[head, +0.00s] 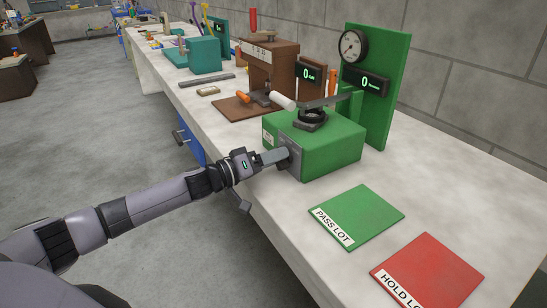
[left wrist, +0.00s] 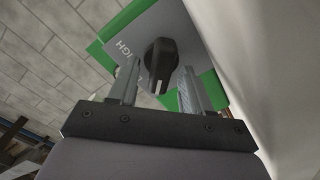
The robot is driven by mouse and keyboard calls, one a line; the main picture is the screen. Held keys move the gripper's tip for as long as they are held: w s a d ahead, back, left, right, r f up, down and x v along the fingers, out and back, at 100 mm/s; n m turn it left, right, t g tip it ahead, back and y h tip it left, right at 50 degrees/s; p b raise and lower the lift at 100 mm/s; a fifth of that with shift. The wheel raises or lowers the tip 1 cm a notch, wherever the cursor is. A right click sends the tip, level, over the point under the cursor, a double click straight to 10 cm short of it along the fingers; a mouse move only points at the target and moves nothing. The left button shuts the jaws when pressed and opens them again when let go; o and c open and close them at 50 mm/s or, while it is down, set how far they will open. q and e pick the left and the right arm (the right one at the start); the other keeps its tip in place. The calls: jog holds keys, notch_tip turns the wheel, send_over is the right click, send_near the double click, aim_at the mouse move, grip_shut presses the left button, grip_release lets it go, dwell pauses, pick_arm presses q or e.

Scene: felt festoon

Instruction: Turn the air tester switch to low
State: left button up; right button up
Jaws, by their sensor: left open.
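The air tester (head: 327,145) is a green box on the bench with a green upright panel carrying a round gauge (head: 353,45) and a display reading 0. Its switch is a black knob (left wrist: 160,66) on a grey plate (left wrist: 180,38), seen in the left wrist view with the letters "IGH" beside it; the other label is mostly hidden. My left gripper (head: 279,157) is at the box's front plate in the head view. In the left wrist view the open fingers (left wrist: 158,88) stand on either side of the knob, apart from it. My right gripper is not in view.
A green PASS LOT mat (head: 357,216) and a red HOLD LOT mat (head: 427,272) lie in front of the tester. A brown press-like fixture (head: 270,70) and a teal device (head: 204,55) stand farther along the bench.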

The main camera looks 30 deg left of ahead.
pick_arm(q)
jog(key=shift+w, duration=0.1)
jog(key=shift+c, duration=0.3)
jog(key=c, duration=0.6)
jog(key=shift+d+r+m+p, duration=0.1)
jog(key=shift+r+m+p, duration=0.05)
jog(key=shift+m+p, duration=0.4)
jog(key=m+p, duration=0.1)
jog(key=m, duration=0.2)
jog(key=shift+p, duration=0.3)
jog(key=shift+d+m+p, duration=0.1)
jog(key=shift+m+p, duration=0.25)
jog(key=shift+m, duration=2)
